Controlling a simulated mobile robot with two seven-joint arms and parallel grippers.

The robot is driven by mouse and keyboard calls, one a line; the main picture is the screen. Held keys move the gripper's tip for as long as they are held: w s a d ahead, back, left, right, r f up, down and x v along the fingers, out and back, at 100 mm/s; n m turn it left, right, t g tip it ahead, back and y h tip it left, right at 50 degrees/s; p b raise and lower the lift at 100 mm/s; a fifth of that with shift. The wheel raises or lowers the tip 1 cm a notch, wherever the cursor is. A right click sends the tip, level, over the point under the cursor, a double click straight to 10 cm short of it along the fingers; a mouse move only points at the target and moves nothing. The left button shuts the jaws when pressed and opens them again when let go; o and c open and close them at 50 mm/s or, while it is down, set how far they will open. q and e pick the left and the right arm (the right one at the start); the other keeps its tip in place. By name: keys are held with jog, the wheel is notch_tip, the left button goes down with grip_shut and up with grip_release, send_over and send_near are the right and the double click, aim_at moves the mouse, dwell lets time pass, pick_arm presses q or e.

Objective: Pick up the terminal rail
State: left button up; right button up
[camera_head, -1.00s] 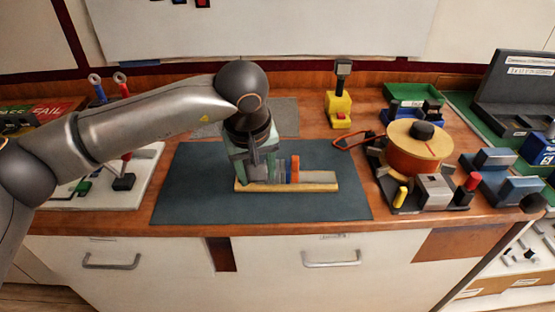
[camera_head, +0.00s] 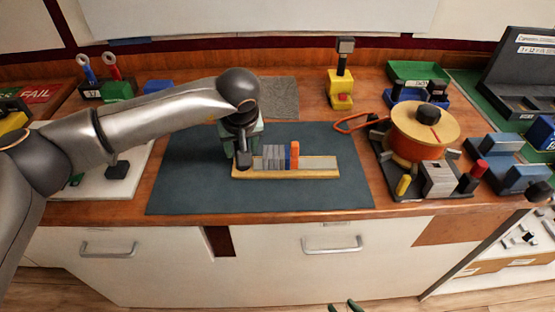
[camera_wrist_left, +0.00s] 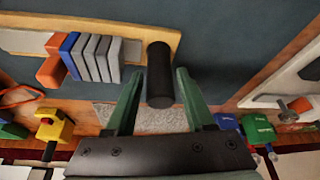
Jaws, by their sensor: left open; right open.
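The terminal rail (camera_head: 310,174) lies on the dark mat, a tan bar carrying a row of grey blocks, a blue one and an orange one. In the left wrist view the rail (camera_wrist_left: 142,35) shows a black upright post (camera_wrist_left: 160,85) at one end. My left gripper (camera_wrist_left: 157,72) is open, with its green fingers on either side of the post and visible gaps. In the head view the left gripper (camera_head: 242,150) is at the rail's left end, its fingers partly hidden. My right gripper (camera_head: 345,306) shows only its green fingertips at the bottom edge, open and apart from the rail.
The dark mat (camera_head: 195,190) is clear around the rail. A round orange and tan device (camera_head: 415,140) stands to the right, with an orange loop beside it. A yellow device (camera_head: 340,88) stands behind. A white board (camera_head: 130,185) lies left, under my arm.

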pick_arm(q)
jog(key=x, duration=0.3)
jog(key=shift+w+f, duration=0.1)
jog(key=shift+w, duration=0.05)
grip_shut()
dwell(0.3)
dwell(1.0)
